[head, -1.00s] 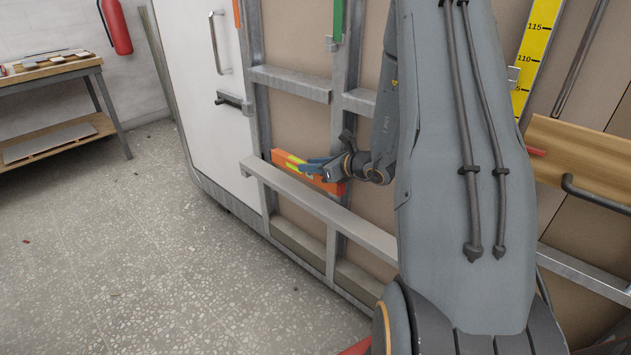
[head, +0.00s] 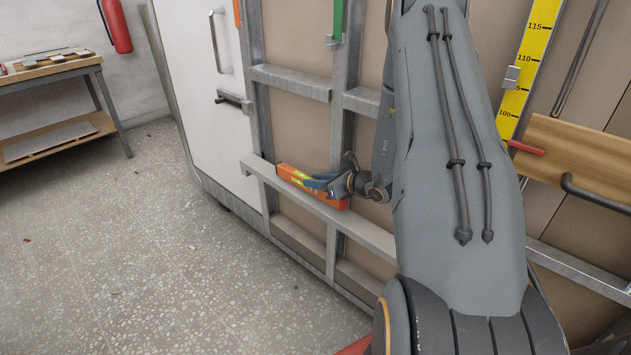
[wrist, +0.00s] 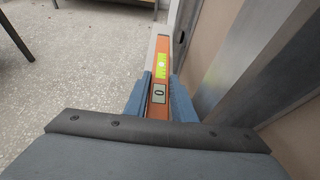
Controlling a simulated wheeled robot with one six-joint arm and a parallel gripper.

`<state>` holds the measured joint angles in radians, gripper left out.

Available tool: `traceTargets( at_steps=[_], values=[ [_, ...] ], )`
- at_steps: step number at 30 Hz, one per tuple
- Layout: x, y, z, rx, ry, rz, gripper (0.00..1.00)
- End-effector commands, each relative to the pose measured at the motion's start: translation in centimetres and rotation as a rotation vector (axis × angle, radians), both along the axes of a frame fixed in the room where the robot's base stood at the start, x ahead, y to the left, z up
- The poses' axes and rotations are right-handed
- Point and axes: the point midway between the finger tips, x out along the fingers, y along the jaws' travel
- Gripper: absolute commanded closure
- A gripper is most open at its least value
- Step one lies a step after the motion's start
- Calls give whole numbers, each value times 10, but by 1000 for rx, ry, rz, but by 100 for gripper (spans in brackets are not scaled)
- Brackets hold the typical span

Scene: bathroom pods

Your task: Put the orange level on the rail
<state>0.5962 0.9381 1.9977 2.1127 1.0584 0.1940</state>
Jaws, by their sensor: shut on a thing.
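The orange level (head: 291,172), with yellow-green markings and a vial, lies along the long metal rail (head: 352,226) low on the pod's frame. In the head view it appears at the rail's top; I cannot tell whether it touches. My gripper (head: 318,182) is shut on the level near its right part, with blue fingers. In the wrist view the level (wrist: 159,70) runs away between the two blue fingers (wrist: 160,95), and the pale rail end (wrist: 162,32) shows beyond it.
The metal upright (head: 342,140) and beige panels stand close behind the gripper. A shorter rail (head: 290,82) is above. A white door (head: 198,95) is at left. A workbench (head: 55,70) stands at the far left. The floor (head: 170,250) in front is mostly clear.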

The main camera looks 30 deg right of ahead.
Motion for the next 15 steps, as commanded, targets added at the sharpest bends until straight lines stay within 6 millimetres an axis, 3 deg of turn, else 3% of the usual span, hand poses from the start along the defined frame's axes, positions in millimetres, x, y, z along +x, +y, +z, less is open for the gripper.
traceTargets(
  at_steps=[15],
  values=[
    [0, 0, -12, -1, -1, 0, 100]
  ],
)
